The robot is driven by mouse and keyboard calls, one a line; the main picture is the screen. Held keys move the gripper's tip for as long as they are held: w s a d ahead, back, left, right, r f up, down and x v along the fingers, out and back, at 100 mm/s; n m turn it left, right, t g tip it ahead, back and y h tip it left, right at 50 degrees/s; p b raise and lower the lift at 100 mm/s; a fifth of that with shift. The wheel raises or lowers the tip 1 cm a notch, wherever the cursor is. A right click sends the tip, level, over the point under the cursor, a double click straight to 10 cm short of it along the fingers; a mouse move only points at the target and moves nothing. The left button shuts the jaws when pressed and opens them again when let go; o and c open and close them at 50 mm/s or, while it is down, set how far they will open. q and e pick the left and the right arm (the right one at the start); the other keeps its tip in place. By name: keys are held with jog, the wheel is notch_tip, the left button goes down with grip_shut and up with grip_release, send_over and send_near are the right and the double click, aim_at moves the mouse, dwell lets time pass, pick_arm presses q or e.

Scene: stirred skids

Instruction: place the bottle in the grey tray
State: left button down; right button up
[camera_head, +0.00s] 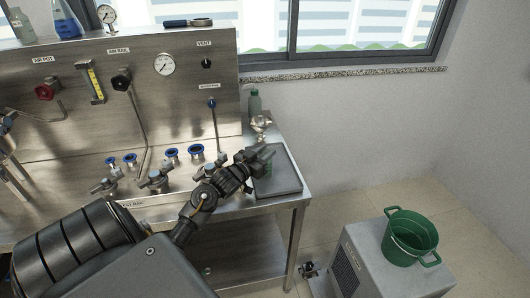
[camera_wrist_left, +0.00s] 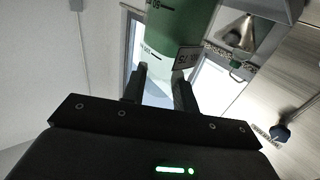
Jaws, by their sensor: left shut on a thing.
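The bottle, green and translucent with dark scale marks and a label, fills the top middle of the left wrist view (camera_wrist_left: 175,22). My left gripper (camera_head: 264,153) is shut on it, with a finger on either side (camera_wrist_left: 158,92). In the head view the gripper hides most of the bottle; only a little green shows by the fingertips. The grey tray (camera_head: 288,184) is a shallow dark tray at the right end of the steel bench. The gripper is over the tray's left part in the picture; I cannot tell whether the bottle touches it. My right gripper is not in view.
A pale green bottle (camera_head: 254,106) and a metal fitting (camera_head: 262,124) stand behind the tray. Blue-ringed ports and valves (camera_head: 158,178) line the bench to the left. A green bucket (camera_head: 410,240) sits on a grey cabinet (camera_head: 372,270) at the lower right.

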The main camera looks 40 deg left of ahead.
pick_arm(q)
jog(key=shift+f, duration=0.15)
jog(key=c, duration=1.1)
grip_release()
jog(key=shift+r, duration=0.25)
jog(key=s, duration=0.4)
jog(key=s+b, duration=0.1)
jog(key=s, duration=0.7)
jog(key=shift+d+f+b, duration=0.15)
jog(key=shift+d+b, duration=0.25)
